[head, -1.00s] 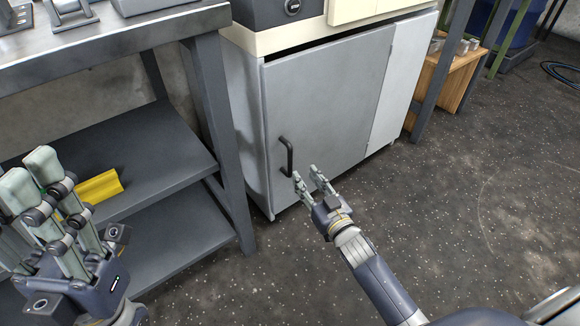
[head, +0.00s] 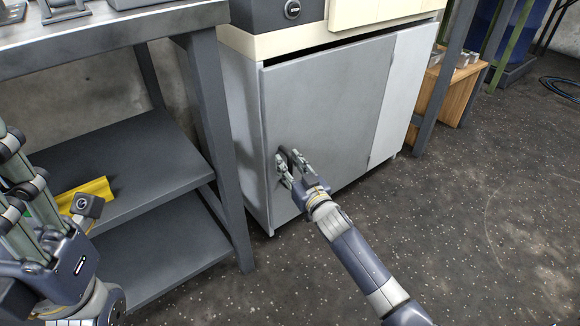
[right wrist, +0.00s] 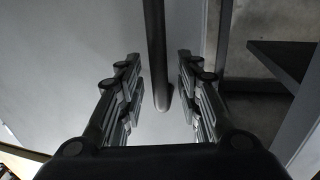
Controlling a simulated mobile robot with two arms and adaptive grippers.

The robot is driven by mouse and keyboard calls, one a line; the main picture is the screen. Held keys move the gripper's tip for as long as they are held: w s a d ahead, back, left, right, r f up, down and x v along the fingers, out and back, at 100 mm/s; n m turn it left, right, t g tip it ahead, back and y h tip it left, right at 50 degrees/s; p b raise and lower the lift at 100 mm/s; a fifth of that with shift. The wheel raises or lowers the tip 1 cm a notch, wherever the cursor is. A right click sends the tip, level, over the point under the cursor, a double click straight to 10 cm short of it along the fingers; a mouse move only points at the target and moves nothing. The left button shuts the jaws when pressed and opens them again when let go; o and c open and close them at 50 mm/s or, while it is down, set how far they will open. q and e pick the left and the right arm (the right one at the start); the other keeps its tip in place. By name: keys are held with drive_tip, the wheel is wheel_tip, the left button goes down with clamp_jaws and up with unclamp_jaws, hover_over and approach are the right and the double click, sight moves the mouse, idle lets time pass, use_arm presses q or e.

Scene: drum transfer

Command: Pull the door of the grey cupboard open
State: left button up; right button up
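The grey cupboard (head: 246,130) stands at the centre of the head view. Its grey door (head: 325,100) looks shut. The dark bar handle (right wrist: 156,50) runs upright between the fingers of my right gripper in the right wrist view; in the head view it is mostly hidden by the fingers. My right gripper (head: 291,164) is open at the handle, with a gap on both sides of the bar; the fingertips (right wrist: 157,72) also show in the right wrist view. My left gripper (head: 10,150) is at the left edge, partly cut off, and its finger opening is unclear.
A metal workbench (head: 120,25) with dark lower shelves (head: 140,160) stands left of the cupboard. A yellow object (head: 90,192) lies on a shelf. A wooden box (head: 452,85) is at the right. The speckled floor (head: 470,210) in front is clear.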

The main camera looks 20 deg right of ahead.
clamp_jaws()
drive_tip(key=shift+s, duration=0.1)
